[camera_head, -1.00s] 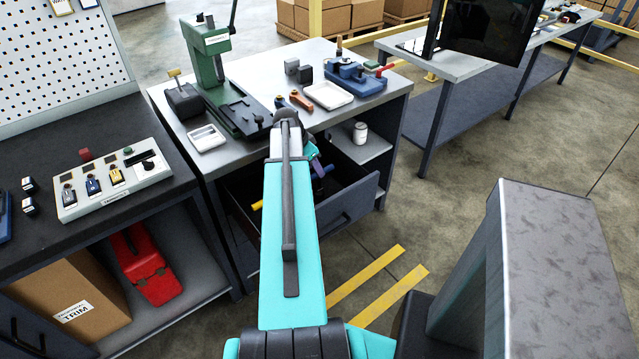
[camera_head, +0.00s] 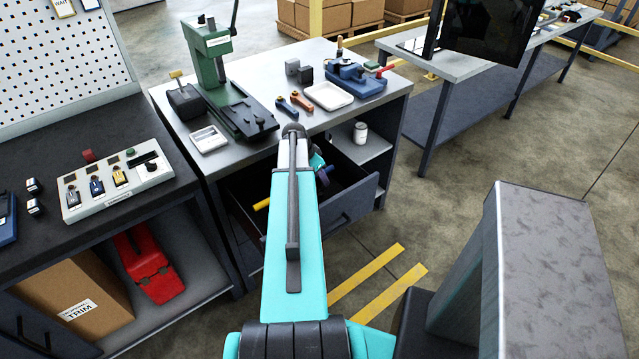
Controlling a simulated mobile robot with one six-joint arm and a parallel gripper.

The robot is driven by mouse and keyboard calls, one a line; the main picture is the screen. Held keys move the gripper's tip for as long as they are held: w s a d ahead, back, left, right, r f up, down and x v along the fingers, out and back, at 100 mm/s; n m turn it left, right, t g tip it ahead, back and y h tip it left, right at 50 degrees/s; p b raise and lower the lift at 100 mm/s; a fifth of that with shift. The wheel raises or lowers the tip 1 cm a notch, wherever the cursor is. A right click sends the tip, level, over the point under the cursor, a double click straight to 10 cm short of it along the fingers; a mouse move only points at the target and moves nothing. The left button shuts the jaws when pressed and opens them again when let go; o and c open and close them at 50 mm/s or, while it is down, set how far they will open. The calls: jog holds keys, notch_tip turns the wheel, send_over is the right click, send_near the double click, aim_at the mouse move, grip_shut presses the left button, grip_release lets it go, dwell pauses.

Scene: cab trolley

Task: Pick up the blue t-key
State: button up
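An open drawer (camera_head: 345,212) sits under the grey workbench, with a yellow-handled piece (camera_head: 262,204) inside it on the left. A small blue bit (camera_head: 329,169), perhaps the blue t-key, shows beside my wrist inside the drawer; most of it is covered and I cannot be sure what it is. My teal arm reaches over the drawer front. My gripper is at or inside the drawer opening, hidden behind the arm and wrist, so its fingers and whatever lies between them do not show.
The workbench top (camera_head: 262,75) above the drawer holds a green press (camera_head: 212,60), a blue vise (camera_head: 355,78), a white tray (camera_head: 329,95), and blue and orange tools (camera_head: 301,101). The drawer's walls are close around my wrist.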

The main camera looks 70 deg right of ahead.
dwell(0.4)
grip_shut()
jog(key=shift+r, duration=0.15)
jog(key=shift+r+b, duration=1.25)
jog(key=shift+r, duration=3.6)
